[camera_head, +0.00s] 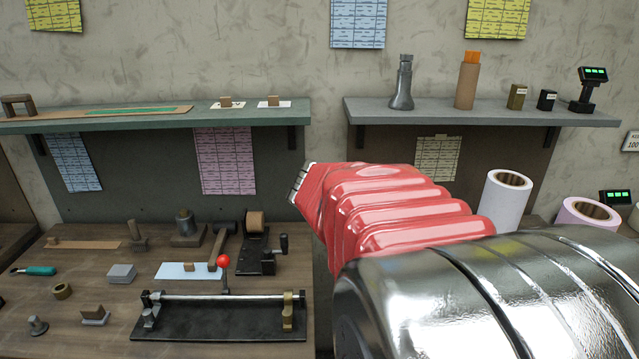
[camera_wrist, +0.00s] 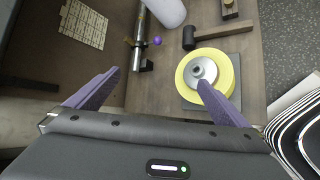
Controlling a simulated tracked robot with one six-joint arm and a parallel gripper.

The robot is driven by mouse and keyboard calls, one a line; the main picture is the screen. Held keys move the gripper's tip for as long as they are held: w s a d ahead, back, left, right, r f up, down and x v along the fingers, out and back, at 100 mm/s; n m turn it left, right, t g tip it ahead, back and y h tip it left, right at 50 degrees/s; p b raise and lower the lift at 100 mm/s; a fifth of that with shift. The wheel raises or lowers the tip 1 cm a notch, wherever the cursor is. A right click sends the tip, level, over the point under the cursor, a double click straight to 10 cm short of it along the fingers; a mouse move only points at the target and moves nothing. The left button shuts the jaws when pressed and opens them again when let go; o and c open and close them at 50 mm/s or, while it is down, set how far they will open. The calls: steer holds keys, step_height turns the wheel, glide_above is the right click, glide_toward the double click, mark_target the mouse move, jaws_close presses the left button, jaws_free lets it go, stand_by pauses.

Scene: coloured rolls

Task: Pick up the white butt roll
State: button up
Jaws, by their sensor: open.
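A white roll (camera_head: 506,206) with a brown core stands upright at the right in the head view, behind my arm, which hides its foot. A white roll (camera_wrist: 166,10) also shows at the top edge of the wrist view, partly cut off; I cannot be sure it is the same one. My gripper (camera_wrist: 160,78) is open and empty, its two purple fingers spread wide. The white roll lies beyond the fingertips, apart from them. In the head view I cannot make out the fingers.
A yellow roll (camera_wrist: 190,80) with a metal hub lies on a dark square plate, partly behind the right finger. A metal rod with a purple knob (camera_wrist: 155,41) stands near it. A pink roll (camera_head: 570,214) stands right of the white one.

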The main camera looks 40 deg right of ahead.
steer(key=s+d+n+g+h, duration=0.2)
steer(key=s+d+n, duration=0.15)
steer(key=d, duration=0.85)
steer(key=n+g+h, duration=0.2)
steer(key=n, duration=0.2)
glide_toward(491, 203)
steer(key=shift+x, duration=1.1)
steer(key=x, duration=0.8)
steer(key=shift+s+d+f, duration=0.1)
steer(key=shift+d, duration=0.15)
steer(key=x, duration=0.5)
steer(key=shift+d, duration=0.1)
steer(key=shift+c, duration=0.3)
